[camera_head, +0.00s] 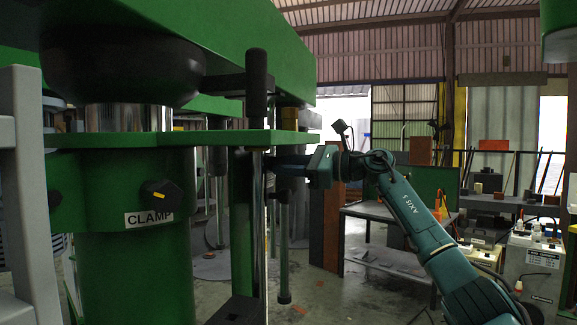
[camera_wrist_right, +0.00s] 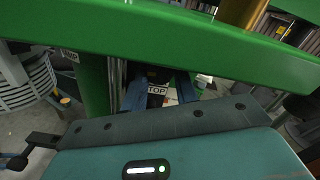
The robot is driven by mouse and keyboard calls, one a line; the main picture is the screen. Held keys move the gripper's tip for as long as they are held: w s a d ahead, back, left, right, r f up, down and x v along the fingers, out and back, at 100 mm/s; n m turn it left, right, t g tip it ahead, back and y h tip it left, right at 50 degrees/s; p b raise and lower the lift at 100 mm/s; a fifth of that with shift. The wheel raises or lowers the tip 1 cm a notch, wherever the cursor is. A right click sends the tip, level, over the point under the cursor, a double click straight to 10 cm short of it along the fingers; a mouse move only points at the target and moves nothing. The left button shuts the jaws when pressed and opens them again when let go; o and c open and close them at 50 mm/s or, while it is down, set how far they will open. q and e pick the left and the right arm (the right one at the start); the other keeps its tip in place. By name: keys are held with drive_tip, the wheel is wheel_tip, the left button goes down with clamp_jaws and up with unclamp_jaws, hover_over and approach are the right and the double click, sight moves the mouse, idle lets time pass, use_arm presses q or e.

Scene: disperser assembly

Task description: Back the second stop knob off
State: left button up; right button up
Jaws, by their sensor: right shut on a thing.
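My right gripper (camera_head: 283,163) reaches in from the right, just under the green plate of the machine, beside a vertical rod. In the right wrist view its blue fingers (camera_wrist_right: 160,86) are closed around a dark knob (camera_wrist_right: 155,74) under the edge of the green plate. A white label partly reading "TOP" (camera_wrist_right: 157,90) shows between the fingers. The head view does not show the knob clearly. Another black knob with a yellow mark (camera_head: 160,190) sits above the CLAMP label (camera_head: 148,219) on the green column. My left gripper is not in view.
The green plate (camera_head: 180,139) lies close above my right gripper. A black-handled lever (camera_head: 256,85) rises above it. Slim vertical rods (camera_head: 284,250) hang nearby. A workbench (camera_head: 380,212) stands behind my right arm.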

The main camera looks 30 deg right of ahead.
drive_tip(key=n, duration=0.4)
drive_tip(key=shift+r+n, duration=0.2)
drive_tip(key=shift+n, duration=0.1)
drive_tip(key=n, duration=0.4)
drive_tip(key=shift+n, duration=0.4)
drive_tip(key=o, duration=1)
drive_tip(key=shift+c, duration=0.2)
drive_tip(key=shift+f, duration=0.1)
